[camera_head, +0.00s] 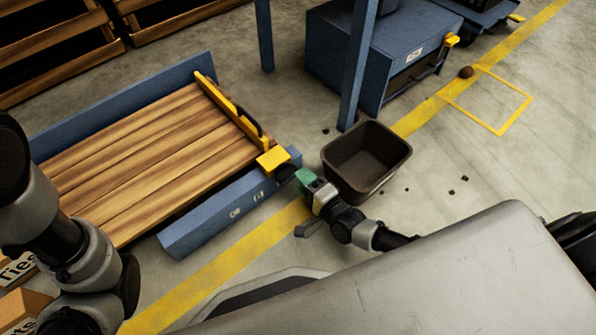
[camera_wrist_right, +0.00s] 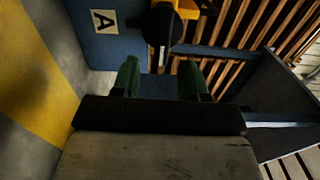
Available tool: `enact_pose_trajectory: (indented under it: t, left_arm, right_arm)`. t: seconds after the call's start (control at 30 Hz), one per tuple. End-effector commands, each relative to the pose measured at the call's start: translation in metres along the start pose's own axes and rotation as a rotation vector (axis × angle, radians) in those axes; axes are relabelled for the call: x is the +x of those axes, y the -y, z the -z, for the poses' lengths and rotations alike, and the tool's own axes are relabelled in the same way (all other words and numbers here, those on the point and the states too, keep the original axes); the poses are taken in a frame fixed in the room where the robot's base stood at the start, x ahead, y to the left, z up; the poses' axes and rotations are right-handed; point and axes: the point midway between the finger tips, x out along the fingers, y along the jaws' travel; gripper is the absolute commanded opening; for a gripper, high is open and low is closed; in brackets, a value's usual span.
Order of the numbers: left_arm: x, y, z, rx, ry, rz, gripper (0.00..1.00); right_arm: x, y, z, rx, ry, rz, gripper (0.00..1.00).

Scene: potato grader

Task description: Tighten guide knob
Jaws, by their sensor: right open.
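The guide knob (camera_head: 285,173) is a dark round knob by a yellow bracket (camera_head: 272,160) at the near corner of the blue-framed grader. In the right wrist view the black knob (camera_wrist_right: 160,32) sits at the top middle, beyond the fingertips. My right gripper (camera_head: 305,179) is beside the knob in the head view. In the right wrist view its two green fingers (camera_wrist_right: 160,78) are apart with nothing between them. Whether a finger touches the knob cannot be told. My left arm shows at the left edge; its gripper is out of view.
A brown bin (camera_head: 375,182) stands on the floor just right of my right gripper. A blue post (camera_head: 357,70) rises behind it. The slatted wooden bed (camera_head: 140,150) lies to the left. A blue cabinet (camera_head: 330,50) stands at the back. Small dark lumps lie on the floor.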

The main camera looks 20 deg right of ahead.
Motion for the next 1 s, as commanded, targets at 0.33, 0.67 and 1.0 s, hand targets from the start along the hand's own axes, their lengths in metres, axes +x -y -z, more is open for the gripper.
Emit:
enact_pose_trajectory:
  t: [0.33, 0.67, 1.0]
  left_arm:
    - [0.032, 0.006, -0.011, 0.000, -0.001, 0.000, 0.38]
    - [0.034, 0.007, -0.012, 0.000, -0.001, 0.000, 0.38]
    - [0.034, 0.007, -0.012, 0.000, -0.001, 0.000, 0.38]
  right_arm:
    - [-0.066, 0.002, 0.000, -0.002, 0.000, -0.004, 0.44]
    - [-0.079, 0.000, 0.001, -0.001, 0.000, -0.001, 0.44]
    - [-0.078, 0.000, 0.001, -0.001, 0.000, -0.001, 0.44]
